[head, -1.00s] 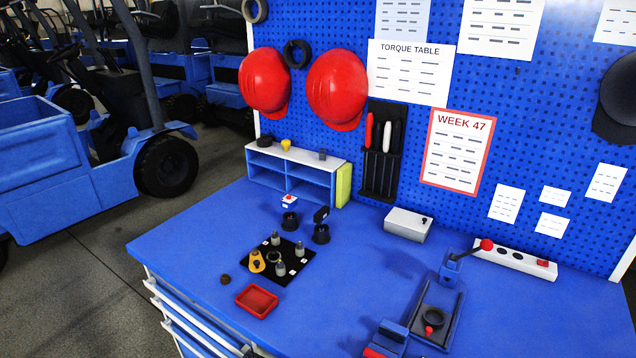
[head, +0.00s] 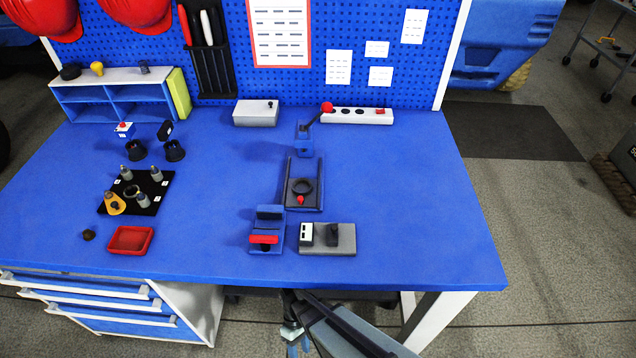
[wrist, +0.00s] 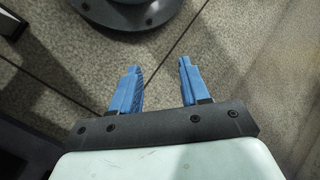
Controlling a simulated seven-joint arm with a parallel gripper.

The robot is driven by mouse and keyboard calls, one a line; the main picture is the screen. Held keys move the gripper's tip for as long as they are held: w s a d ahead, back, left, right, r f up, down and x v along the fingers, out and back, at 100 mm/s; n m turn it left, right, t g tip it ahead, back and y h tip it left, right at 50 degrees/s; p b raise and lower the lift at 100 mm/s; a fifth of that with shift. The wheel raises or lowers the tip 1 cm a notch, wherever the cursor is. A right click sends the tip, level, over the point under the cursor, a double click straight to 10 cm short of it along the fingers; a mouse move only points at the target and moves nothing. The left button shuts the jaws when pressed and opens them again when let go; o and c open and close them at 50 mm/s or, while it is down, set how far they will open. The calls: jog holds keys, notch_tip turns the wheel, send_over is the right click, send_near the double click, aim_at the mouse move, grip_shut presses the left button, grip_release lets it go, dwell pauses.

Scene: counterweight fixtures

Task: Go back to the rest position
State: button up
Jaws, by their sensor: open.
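My gripper (wrist: 161,82) shows in the wrist view with two blue fingers apart and nothing between them. It points down over the grey floor, clear of any object. In the head view part of my arm shows low at the bottom centre, in front of the blue workbench (head: 400,200) and below its front edge. The fingers are hard to make out there.
The bench's right part is clear.

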jog(key=s+d+r+m, duration=0.1)
jog(key=d+m, duration=0.4)
jog(key=d, duration=0.7)
jog(key=s+d+r+m+y, duration=0.1)
jog(key=s+d+m, duration=0.3)
jog(key=d, duration=0.8)
jog(key=shift+d+r+m, duration=0.15)
jog(key=shift+r+m, duration=0.45)
jog(key=shift+m, duration=0.1)
